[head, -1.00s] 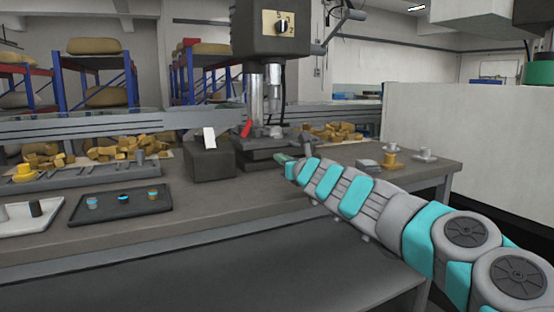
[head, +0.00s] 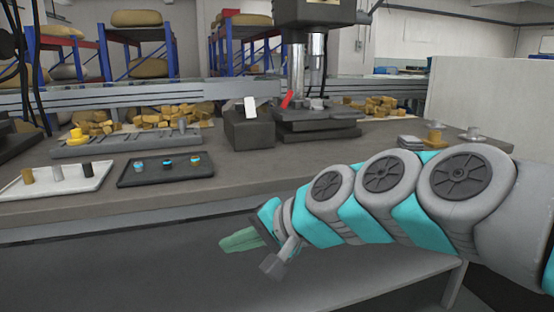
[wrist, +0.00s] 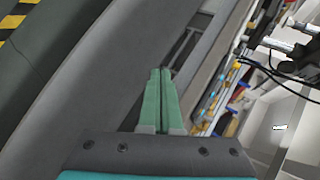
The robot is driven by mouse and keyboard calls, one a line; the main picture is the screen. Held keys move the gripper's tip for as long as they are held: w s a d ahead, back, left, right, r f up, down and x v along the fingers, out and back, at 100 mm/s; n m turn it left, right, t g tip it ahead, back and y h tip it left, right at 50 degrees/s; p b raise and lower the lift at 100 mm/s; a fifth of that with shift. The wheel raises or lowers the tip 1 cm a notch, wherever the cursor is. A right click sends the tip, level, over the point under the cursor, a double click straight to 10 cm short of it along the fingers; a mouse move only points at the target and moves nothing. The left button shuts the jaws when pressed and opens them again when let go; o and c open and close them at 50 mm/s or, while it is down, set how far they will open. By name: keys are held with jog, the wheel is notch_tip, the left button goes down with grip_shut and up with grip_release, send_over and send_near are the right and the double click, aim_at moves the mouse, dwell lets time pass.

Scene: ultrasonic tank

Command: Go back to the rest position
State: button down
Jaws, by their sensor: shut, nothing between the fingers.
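My gripper (head: 250,240) is in front of the workbench's front edge, low in the head view, away from the things on the bench. Its green fingers point to the left and nothing is between them. In the wrist view my gripper (wrist: 160,75) shows its two green fingers side by side, pressed together and empty. The arm reaches in from the right of the head view, folded and bent.
The workbench (head: 330,160) bears a white tray (head: 55,187) and a black tray (head: 165,179) with small parts, a grey block (head: 248,130) and a press (head: 315,115). Yellow pieces lie behind. A pale partition (head: 485,105) stands at the right. The space before the bench is clear.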

jog(key=s+d+f+n+g+h, duration=0.4)
jog(key=s+d+f+g+h, duration=0.3)
jog(key=s+d+f, duration=1.3)
jog(key=s+d+h, duration=0.2)
jog(key=shift+s+f+h, duration=0.2)
jog(key=shift+h, duration=0.2)
